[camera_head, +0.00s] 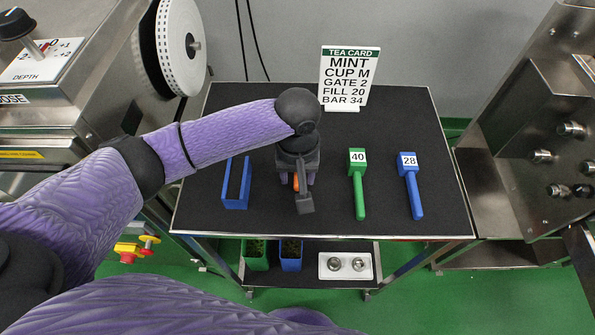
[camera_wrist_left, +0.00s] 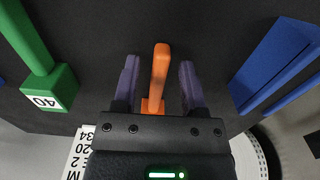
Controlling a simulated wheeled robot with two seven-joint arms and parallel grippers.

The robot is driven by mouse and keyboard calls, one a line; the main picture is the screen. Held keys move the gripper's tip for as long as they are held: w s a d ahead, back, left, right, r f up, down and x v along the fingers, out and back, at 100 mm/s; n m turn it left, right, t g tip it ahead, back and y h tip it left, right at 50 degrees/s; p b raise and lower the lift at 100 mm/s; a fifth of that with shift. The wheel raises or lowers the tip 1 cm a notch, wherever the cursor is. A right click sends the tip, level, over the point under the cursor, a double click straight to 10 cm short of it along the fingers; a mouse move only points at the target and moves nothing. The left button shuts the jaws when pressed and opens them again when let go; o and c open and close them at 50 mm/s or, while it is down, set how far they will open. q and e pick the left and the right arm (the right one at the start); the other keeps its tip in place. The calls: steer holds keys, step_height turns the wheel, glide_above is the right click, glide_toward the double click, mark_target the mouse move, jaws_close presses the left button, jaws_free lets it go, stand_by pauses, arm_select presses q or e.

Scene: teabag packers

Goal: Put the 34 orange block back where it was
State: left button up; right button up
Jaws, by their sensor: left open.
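The orange block (camera_wrist_left: 159,75) lies on the black table top, its narrow handle between the two fingers of my left gripper (camera_wrist_left: 158,62) in the left wrist view. The fingers are open, with a gap on each side of the handle. Its wide end is partly hidden by the gripper body, and no number shows on it. In the head view my left gripper (camera_head: 298,190) covers most of the block; only a small orange patch (camera_head: 296,183) shows. My right gripper is not in view.
Right of the gripper lie a green block marked 40 (camera_head: 359,185) and a blue block marked 28 (camera_head: 411,185). A blue open frame (camera_head: 227,188) stands to the left. A tea card (camera_head: 347,78) reading BAR 34 stands behind. A lower shelf holds bins and a white tray (camera_head: 326,274).

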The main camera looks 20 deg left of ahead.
arm_select(q)
step_height(320, 180, up, 12)
steer(key=p, duration=0.5)
steer(key=shift+r, duration=0.15)
